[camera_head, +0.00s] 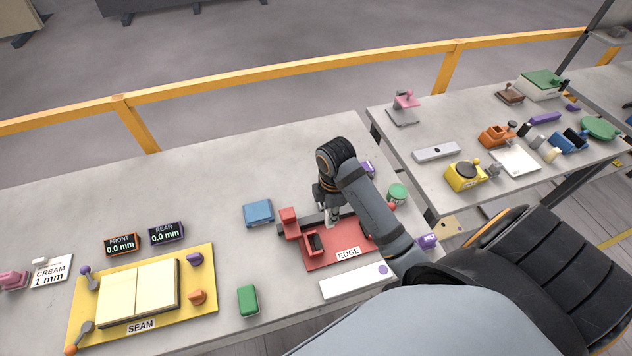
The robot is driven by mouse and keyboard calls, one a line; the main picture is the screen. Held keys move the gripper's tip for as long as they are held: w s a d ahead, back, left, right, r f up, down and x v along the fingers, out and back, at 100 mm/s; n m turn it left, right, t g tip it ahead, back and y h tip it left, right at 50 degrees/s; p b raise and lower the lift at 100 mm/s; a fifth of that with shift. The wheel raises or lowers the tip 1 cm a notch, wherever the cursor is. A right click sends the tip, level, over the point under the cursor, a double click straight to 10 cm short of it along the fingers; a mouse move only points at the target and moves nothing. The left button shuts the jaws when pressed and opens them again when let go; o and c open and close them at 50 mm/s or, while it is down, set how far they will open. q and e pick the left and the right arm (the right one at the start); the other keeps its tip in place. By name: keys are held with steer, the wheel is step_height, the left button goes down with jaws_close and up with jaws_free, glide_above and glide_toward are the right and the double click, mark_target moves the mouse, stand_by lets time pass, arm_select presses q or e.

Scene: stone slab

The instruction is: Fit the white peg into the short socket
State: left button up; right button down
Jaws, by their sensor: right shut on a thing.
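My right gripper (331,222) points down over the back of the red fixture (335,262) labelled EDGE on the near slab. It is shut on a small pale piece, mostly hidden by the fingers; I cannot tell whether this is the white peg or whether it touches the fixture. No short socket can be made out; my right arm hides part of the fixture's right side. A short cream cylinder (553,154) stands on the right table, beside grey and black ones. My left gripper is not in view.
A yellow board (205,290) labelled SEAM lies at left, with two small displays (122,244) behind it. A blue block (258,213), a green block (248,300) and a white strip (352,284) surround the fixture. The slab's back left is clear.

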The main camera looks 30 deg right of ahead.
steer(key=w+d+f+b, duration=0.2)
steer(key=w+f+b, duration=0.1)
steer(key=b, duration=0.1)
steer(key=w+d+f+b, duration=0.1)
steer(key=w+f+b, duration=0.2)
steer(key=w+b, duration=0.1)
steer(key=w+d+f+b, duration=0.2)
steer(key=w+b, duration=0.1)
steer(key=b, duration=0.1)
steer(key=shift+w+d+f, duration=0.35)
steer(key=shift+w+f, duration=0.05)
steer(key=f+b, duration=0.1)
steer(key=w+f+b, duration=0.1)
steer(key=f, duration=0.1)
steer(key=f+b, duration=0.1)
steer(key=b, duration=0.1)
steer(key=shift+w+d+f, duration=0.2)
steer(key=shift+w+d, duration=0.1)
steer(key=shift+d, duration=0.1)
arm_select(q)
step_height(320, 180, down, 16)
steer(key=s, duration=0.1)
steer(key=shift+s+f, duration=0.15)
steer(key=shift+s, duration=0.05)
arm_select(e)
steer(key=c, duration=1.2)
jaws_free()
steer(key=shift+f, duration=0.1)
